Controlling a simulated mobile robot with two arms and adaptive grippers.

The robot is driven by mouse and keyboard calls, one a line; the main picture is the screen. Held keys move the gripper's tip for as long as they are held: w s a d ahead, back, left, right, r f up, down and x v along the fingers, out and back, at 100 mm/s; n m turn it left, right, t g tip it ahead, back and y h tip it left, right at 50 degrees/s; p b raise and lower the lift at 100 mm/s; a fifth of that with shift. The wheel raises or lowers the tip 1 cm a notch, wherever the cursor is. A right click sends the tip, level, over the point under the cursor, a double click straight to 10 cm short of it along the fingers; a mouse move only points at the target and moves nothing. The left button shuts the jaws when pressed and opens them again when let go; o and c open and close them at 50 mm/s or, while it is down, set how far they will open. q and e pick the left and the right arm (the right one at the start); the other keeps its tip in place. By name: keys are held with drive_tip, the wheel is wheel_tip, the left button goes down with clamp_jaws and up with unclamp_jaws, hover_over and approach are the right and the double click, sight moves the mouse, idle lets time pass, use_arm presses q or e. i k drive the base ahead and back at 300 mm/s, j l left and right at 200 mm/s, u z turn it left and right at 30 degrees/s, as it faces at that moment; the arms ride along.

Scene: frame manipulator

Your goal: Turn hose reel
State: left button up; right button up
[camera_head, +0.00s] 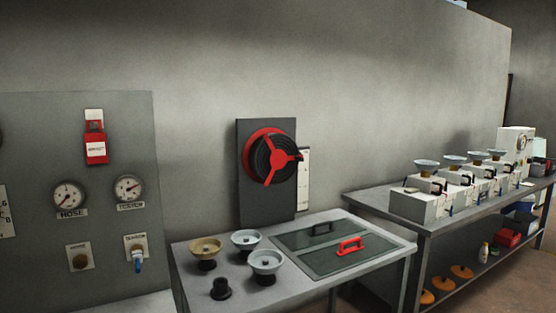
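The hose reel (270,160) is a round black coil with a red rim and a red three-spoked front. It is mounted on a dark upright board (266,208) behind the middle table. One red spoke points to the right, and the others point up-left and down-left. Neither of my grippers shows in the head view, and nothing touches the reel.
The grey table (200,257) below the reel holds several small bowls and two dark panels with black and red handles. A gauge panel (100,215) stands at the left. A long bench (420,226) with white boxes stands at the right.

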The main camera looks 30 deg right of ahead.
sight(270, 155)
drive_tip(key=i+l+z, duration=0.1)
drive_tip(key=i+l, duration=0.6)
drive_tip(key=i, duration=0.1)
